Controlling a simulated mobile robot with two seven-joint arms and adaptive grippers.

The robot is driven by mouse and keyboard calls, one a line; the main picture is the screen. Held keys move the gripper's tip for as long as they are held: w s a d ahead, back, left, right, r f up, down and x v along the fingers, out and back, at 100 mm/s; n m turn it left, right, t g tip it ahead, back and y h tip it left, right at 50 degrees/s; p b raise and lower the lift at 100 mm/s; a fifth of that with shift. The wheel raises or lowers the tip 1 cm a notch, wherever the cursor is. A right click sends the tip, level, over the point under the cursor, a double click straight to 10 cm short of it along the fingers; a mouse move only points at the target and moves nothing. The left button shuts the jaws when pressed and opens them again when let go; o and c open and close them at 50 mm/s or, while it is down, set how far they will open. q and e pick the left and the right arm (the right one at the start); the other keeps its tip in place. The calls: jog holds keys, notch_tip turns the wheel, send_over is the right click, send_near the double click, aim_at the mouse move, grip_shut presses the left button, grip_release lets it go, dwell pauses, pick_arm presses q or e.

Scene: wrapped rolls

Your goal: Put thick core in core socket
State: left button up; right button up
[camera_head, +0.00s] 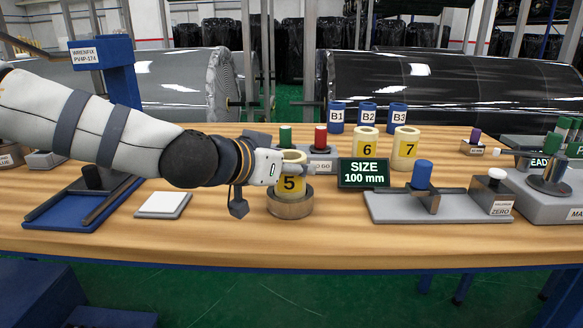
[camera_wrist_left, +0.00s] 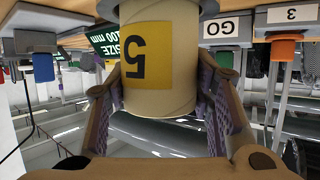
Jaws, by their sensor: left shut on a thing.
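The thick cream core marked 5 (camera_head: 291,183) stands upright at the round metal-rimmed core socket (camera_head: 290,206), near the front middle of the table. Its lower end is hidden by the socket's rim, so I cannot tell how deep it sits. My left gripper (camera_head: 291,169) is shut on this core from the left, near its upper part. In the left wrist view the core (camera_wrist_left: 160,65) appears upside down, between the two purple-padded fingers (camera_wrist_left: 165,108). My right gripper is not in view.
A display (camera_head: 363,173) reading SIZE 100 mm stands right of the socket. Cores 6 (camera_head: 366,143) and 7 (camera_head: 405,145) stand behind it. A grey gauge stand with a blue cylinder (camera_head: 421,175) is to the right. A white pad (camera_head: 163,204) lies to the left. The table's front edge is close.

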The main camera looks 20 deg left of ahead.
pick_arm(q)
jog(key=shift+f, duration=0.1)
jog(key=o, duration=1.3)
jog(key=shift+c, duration=0.2)
jog(key=p+v, duration=0.4)
jog(key=v, duration=0.8)
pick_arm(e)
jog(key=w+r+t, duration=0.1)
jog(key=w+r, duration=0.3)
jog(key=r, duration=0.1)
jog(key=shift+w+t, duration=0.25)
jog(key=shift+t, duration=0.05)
pick_arm(q)
jog(key=shift+d, duration=0.1)
